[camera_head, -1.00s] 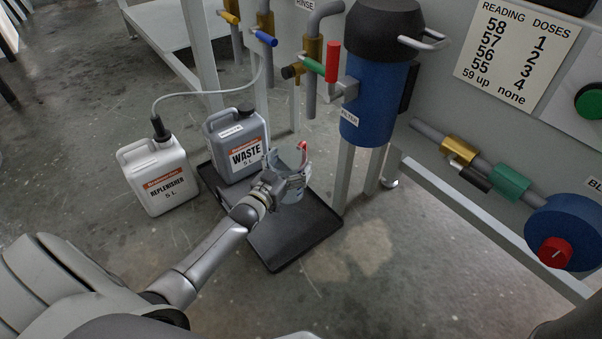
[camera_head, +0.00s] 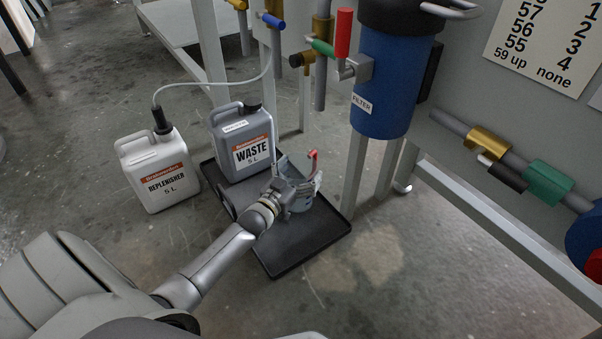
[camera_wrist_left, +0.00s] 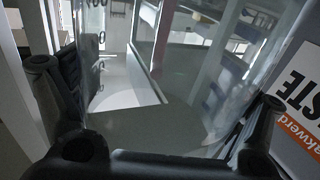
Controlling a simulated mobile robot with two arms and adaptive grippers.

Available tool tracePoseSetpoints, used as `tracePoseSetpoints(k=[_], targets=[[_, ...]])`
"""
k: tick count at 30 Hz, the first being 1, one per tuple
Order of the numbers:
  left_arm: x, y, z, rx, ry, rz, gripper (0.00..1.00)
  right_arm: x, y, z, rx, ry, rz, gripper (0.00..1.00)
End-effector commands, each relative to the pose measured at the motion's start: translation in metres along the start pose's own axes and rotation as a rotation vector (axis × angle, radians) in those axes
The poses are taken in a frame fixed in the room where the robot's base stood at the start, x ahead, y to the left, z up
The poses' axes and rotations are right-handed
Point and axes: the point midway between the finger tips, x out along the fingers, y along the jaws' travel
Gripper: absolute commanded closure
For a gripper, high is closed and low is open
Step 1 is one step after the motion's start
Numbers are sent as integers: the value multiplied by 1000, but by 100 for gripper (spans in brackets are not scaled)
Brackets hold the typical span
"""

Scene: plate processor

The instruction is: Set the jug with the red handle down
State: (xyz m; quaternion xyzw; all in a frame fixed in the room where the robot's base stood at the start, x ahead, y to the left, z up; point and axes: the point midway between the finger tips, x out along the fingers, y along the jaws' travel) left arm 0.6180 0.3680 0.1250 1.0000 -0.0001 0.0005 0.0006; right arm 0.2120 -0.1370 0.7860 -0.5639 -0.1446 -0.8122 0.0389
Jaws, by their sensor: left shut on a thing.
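The clear jug with the red handle (camera_head: 302,196) is in my left gripper (camera_head: 287,190), over the black tray (camera_head: 300,244) on the floor. Its red handle (camera_head: 312,160) points up and to the right in the head view. In the left wrist view the jug's clear wall (camera_wrist_left: 150,95) fills the space between my two fingers, which are shut on it. The arm hides part of the jug, and I cannot tell whether its base touches the tray. My right gripper is not in view.
The grey WASTE can (camera_head: 243,143) stands on the tray's back left, close to the jug. The white REPLENISHER can (camera_head: 156,172) stands on the floor to the left. A blue filter housing (camera_head: 383,90) and a frame leg (camera_head: 366,175) are behind right.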

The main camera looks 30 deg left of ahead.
Motion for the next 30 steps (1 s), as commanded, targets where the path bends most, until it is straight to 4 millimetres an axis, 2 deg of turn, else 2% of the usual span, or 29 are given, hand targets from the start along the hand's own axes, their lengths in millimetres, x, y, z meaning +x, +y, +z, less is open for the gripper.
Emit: tracePoseSetpoints(k=[4, 5, 6, 20, 23, 30], targets=[[0, 0, 2, 0, 1, 0, 33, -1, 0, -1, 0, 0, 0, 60], [0, 0, 2, 0, 0, 0, 3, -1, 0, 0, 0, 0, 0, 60], [0, 0, 2, 0, 0, 0, 0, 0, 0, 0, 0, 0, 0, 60], [-4, 0, -1, 0, -2, 0, 0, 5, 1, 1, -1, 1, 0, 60], [-15, 0, -3, -1, -4, 0, 0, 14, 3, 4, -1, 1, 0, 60], [-60, 0, -6, -1, -4, 0, 0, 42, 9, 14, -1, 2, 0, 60]])
